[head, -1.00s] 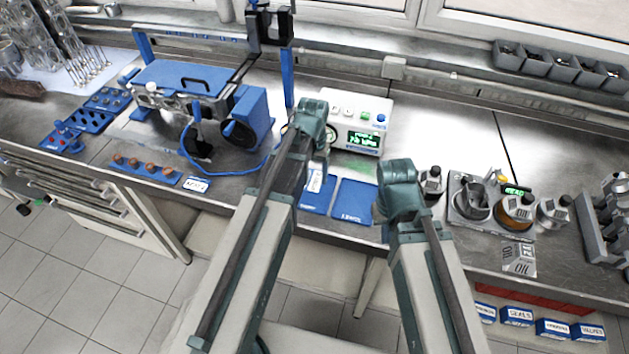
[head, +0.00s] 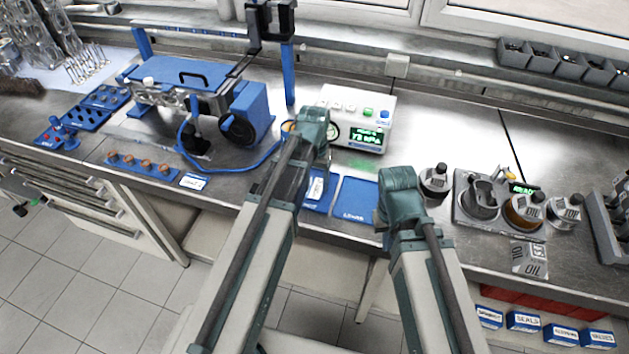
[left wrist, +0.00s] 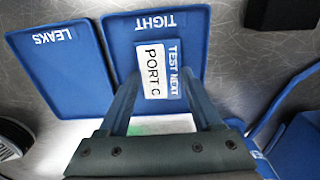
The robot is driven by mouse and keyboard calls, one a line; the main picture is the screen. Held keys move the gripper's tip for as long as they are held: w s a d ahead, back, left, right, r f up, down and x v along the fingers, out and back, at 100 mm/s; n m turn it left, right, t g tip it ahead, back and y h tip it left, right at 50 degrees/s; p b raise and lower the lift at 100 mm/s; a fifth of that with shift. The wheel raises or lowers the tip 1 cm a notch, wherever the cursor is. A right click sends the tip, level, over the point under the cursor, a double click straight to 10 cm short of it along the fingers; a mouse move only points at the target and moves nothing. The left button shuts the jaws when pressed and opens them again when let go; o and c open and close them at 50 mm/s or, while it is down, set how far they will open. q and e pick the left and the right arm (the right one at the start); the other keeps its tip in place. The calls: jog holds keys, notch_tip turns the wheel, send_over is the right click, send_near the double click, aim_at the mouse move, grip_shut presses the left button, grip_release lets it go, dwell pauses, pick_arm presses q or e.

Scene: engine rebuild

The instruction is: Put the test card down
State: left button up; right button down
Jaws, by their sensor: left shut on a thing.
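The test card (left wrist: 158,72) is white with a blue strip and reads TEST NEXT, PORT C. My left gripper (left wrist: 160,84) is shut on it, one finger along each side. In the left wrist view the card is over the blue TIGHT tray (left wrist: 190,45); I cannot tell whether it touches. The blue LEAKS tray (left wrist: 62,75) lies beside it. In the head view the card (head: 316,189) shows beside my left arm, over the left tray, with the other tray (head: 355,198) to its right. My right wrist hangs by the bench front; its jaws are hidden.
A white tester (head: 352,112) with a green display stands behind the trays. A blue rig (head: 250,108) with a blue hose is to the left. Bottles (head: 434,180) and a grey caddy (head: 465,222) are to the right. The bench front edge runs close by.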

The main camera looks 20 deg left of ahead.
aim_at(314, 187)
pick_arm(q)
jog(key=o, duration=1.3)
jog(key=shift+f, duration=0.15)
notch_tip(314, 187, up, 13)
jog(key=p, duration=1.3)
jog(key=s+d+m, duration=0.1)
jog(key=s+d, duration=0.2)
jog(key=s, duration=0.1)
jog(key=s+d+m, duration=0.1)
jog(key=s+d, duration=0.3)
jog(key=s, duration=0.1)
jog(key=s+d+m+y, duration=0.1)
jog(key=s+d, duration=0.2)
jog(key=s, duration=0.2)
jog(key=shift+s+d+r, duration=0.15)
jog(key=shift+d+r, duration=0.05)
jog(key=shift+d, duration=0.05)
notch_tip(314, 187, down, 7)
jog(key=b, duration=0.6)
jog(key=shift+b, duration=0.4)
